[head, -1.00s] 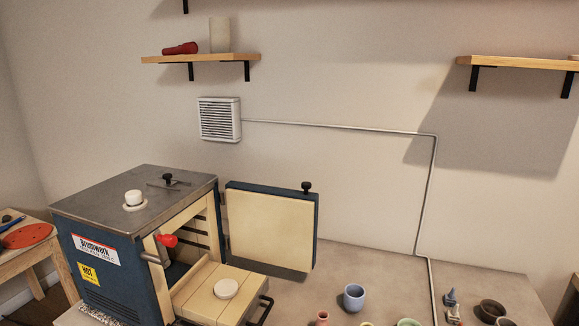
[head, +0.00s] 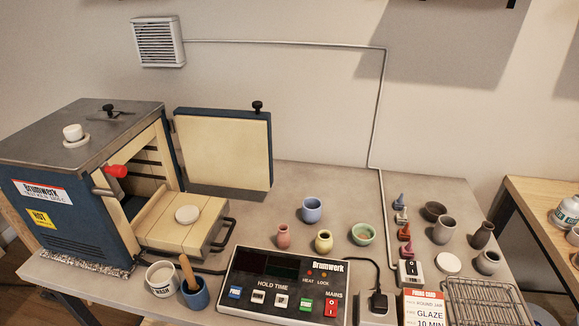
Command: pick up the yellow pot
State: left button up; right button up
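The yellow pot (head: 323,241) stands upright on the grey table, just behind the control box. A pink vase (head: 283,237) stands to its left, a blue pot (head: 312,210) behind it, and a green bowl (head: 363,234) to its right. Nothing covers the yellow pot in the head view. Neither of my grippers shows in the head view.
The kiln (head: 90,190) stands at the left with its door (head: 223,150) open and its shelf drawn out. The control box (head: 285,288) lies in front of the pots. Dark pots, cones and a wire rack (head: 485,302) fill the right side. The table behind the pots is clear.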

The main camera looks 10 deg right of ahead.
aim_at(323, 241)
jog(key=k+l+u, duration=0.15)
jog(key=l+u, duration=0.2)
jog(key=k+l+u, duration=0.4)
jog(key=l+u, duration=0.25)
jog(key=l, duration=0.1)
